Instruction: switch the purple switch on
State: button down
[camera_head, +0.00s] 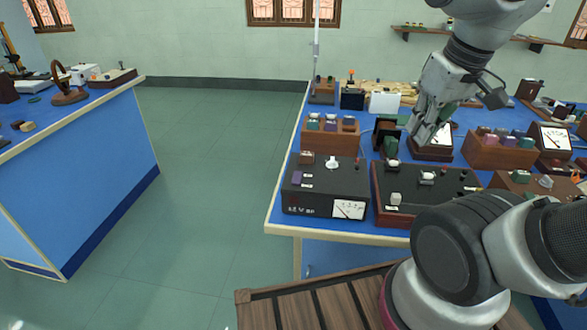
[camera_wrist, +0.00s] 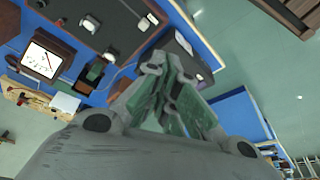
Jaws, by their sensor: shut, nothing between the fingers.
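A purple switch (camera_head: 297,177) sits on the left part of the top of a black box with a meter (camera_head: 325,190), at the near left of the right-hand blue bench. Whether it is on or off is too small to tell. My gripper (camera_head: 425,135) is shut and empty, pointing down above the middle of the bench. It is to the right of the black box and farther back, apart from the switch. In the wrist view my gripper (camera_wrist: 175,70) shows closed, with part of a dark box behind its fingers. The switch cannot be made out clearly there.
A second black panel with knobs (camera_head: 425,188) stands right of the black box. Another blue bench (camera_head: 90,150) is at the left, with open green floor between.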

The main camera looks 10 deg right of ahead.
jog(key=w+a+f+n+g+h, duration=0.1)
jog(key=w+a+f+n, duration=0.1)
jog(key=w+a+n, duration=0.5)
jog(key=w+a+f+n+g, duration=0.2)
jog(key=w+a+f, duration=0.15)
jog(key=a, duration=0.75)
jog(key=r+n+t, duration=0.1)
jog(key=r+n, duration=0.1)
jog(key=n, duration=0.1)
send_over(297, 178)
jog(key=a, duration=0.2)
jog(key=shift+d+f, duration=0.1)
jog(key=f, duration=0.4)
jog(key=w+f, duration=0.1)
jog(key=f, duration=0.4)
jog(key=d+f, duration=0.1)
jog(key=f, duration=0.4)
jog(key=shift+w, duration=0.4)
